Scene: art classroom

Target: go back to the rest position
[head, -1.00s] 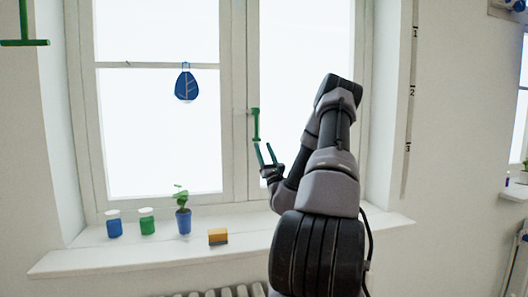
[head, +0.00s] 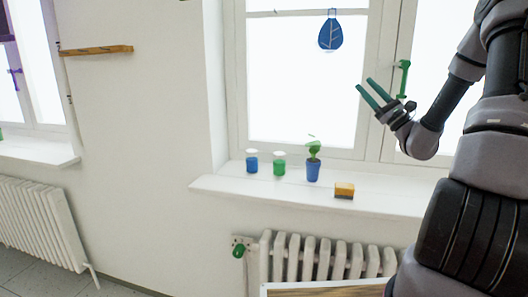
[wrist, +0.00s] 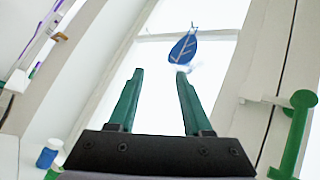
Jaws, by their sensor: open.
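My gripper (head: 373,95) has two green fingers. It is open and empty, raised in front of the window. In the head view it appears just left of the green window handle (head: 403,78), and I cannot tell the gap in depth. In the wrist view the fingers (wrist: 157,82) stand apart with nothing between them. The handle (wrist: 297,130) is at the right edge there. A blue leaf ornament (head: 331,34) hangs on the window; in the wrist view it (wrist: 183,48) shows beyond the fingertips.
On the white sill (head: 230,186) stand a blue jar (head: 252,163), a green jar (head: 279,165), a potted plant (head: 313,170) and a yellow sponge (head: 344,191). A radiator (head: 325,258) is below. A wooden rail (head: 95,50) is on the left wall.

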